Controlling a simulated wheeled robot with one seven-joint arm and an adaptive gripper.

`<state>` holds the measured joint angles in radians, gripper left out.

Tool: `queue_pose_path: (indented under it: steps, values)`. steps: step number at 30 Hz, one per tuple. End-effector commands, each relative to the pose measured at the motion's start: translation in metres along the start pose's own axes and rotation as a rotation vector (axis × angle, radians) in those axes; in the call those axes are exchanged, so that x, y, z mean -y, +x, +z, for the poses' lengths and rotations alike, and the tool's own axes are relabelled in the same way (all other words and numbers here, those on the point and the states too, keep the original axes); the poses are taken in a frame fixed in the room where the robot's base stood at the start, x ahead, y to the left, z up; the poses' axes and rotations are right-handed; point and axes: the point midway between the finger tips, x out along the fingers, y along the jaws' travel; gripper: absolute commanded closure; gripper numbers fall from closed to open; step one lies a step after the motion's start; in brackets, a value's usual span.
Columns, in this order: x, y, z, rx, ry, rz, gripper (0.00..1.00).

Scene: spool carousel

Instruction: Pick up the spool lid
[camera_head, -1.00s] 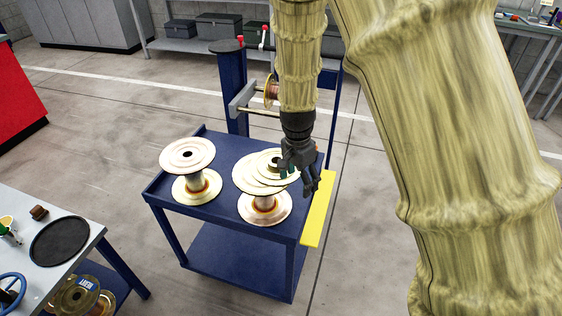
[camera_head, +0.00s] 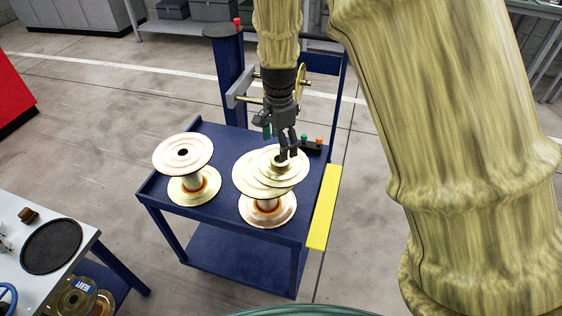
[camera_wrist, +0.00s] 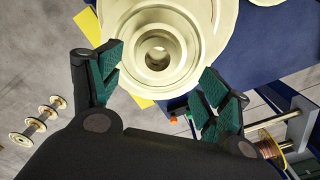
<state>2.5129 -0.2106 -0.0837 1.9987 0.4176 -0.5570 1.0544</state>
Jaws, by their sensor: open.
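The spool lid is a pale, cream-coloured disc (camera_head: 262,178) with a raised central hub and a hole. It lies on top of the right-hand spool (camera_head: 267,207) on the blue cart. In the wrist view the lid (camera_wrist: 187,66) fills the top middle, with its hub (camera_wrist: 158,52) facing me. My gripper (camera_head: 287,150) is just above the lid's far right side in the head view. In the wrist view my gripper (camera_wrist: 166,92) is open, its green-padded fingers spread either side of the lid's hub. I cannot tell whether the fingertips touch the lid.
A second spool (camera_head: 187,170) stands on the blue cart (camera_head: 217,222) to the left. A yellow strip (camera_head: 324,207) runs along the cart's right edge. A blue post (camera_head: 230,83) rises at the back. A bench with a black disc (camera_head: 51,246) is at lower left.

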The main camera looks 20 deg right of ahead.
Motion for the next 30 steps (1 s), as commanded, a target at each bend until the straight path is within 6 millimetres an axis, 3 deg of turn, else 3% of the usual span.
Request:
queue_pose_path:
  steps: [8, 18, 29, 30]
  values:
    - [-0.001, 0.014, 0.001, 0.001, -0.002, 0.001, 0.23]
    - [-0.002, 0.051, 0.001, 0.001, -0.004, 0.001, 0.23]
    - [-0.002, 0.057, 0.001, 0.0, -0.005, -0.001, 0.23]
    - [-0.002, 0.057, 0.001, 0.0, -0.005, -0.001, 0.27]
